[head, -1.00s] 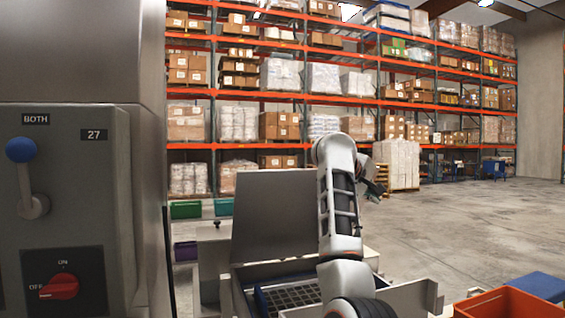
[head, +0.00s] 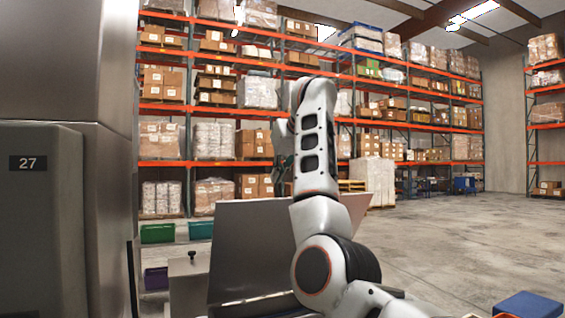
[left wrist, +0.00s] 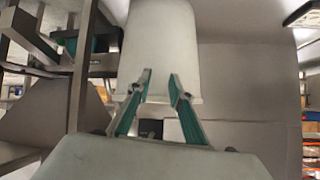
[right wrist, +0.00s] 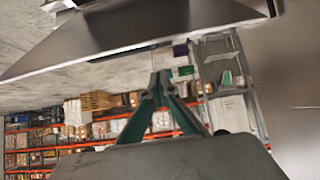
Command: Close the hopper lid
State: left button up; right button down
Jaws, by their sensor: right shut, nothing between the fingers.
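The hopper lid (head: 255,240) is a flat grey metal panel standing raised and tilted back in the head view. My right arm covers its right part. The hopper's opening is almost wholly below the frame. My right gripper (head: 283,165) is above the lid, partly hidden by its own arm. In the right wrist view its fingertips (right wrist: 160,82) meet with nothing between them. A large grey metal panel, likely the lid, spans the top of that view, apart from the fingers. My left gripper (left wrist: 159,82) has its fingertips apart, in front of a pale rounded body. The head view does not show it.
A grey machine housing marked 27 (head: 45,215) stands close on the left. Green bins (head: 157,233) and a purple bin (head: 156,279) sit behind the hopper. A blue box (head: 528,305) is at the lower right. Open concrete floor (head: 440,235) lies to the right, with pallet racks behind.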

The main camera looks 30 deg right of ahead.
aim_at(279, 199)
jog(key=x, duration=0.3)
jog(key=shift+w+d+f+p, duration=0.1)
jog(key=shift+w+f+p, duration=0.1)
jog(key=shift+w+p, duration=0.15)
jog(key=shift+s+f, duration=0.2)
jog(key=shift+s, duration=0.25)
jog(key=shift+s+f, duration=0.2)
jog(key=shift+s, duration=0.3)
jog(key=shift+s+f, duration=0.25)
jog(key=shift+s, duration=0.4)
jog(key=shift+s+f, duration=0.2)
jog(key=shift+f, duration=0.05)
pick_arm(q)
jog(key=shift+s+a+f, duration=0.15)
jog(key=shift+a, duration=0.1)
pick_arm(e)
jog(key=shift+s, duration=0.15)
pick_arm(q)
jog(key=shift+a, duration=0.2)
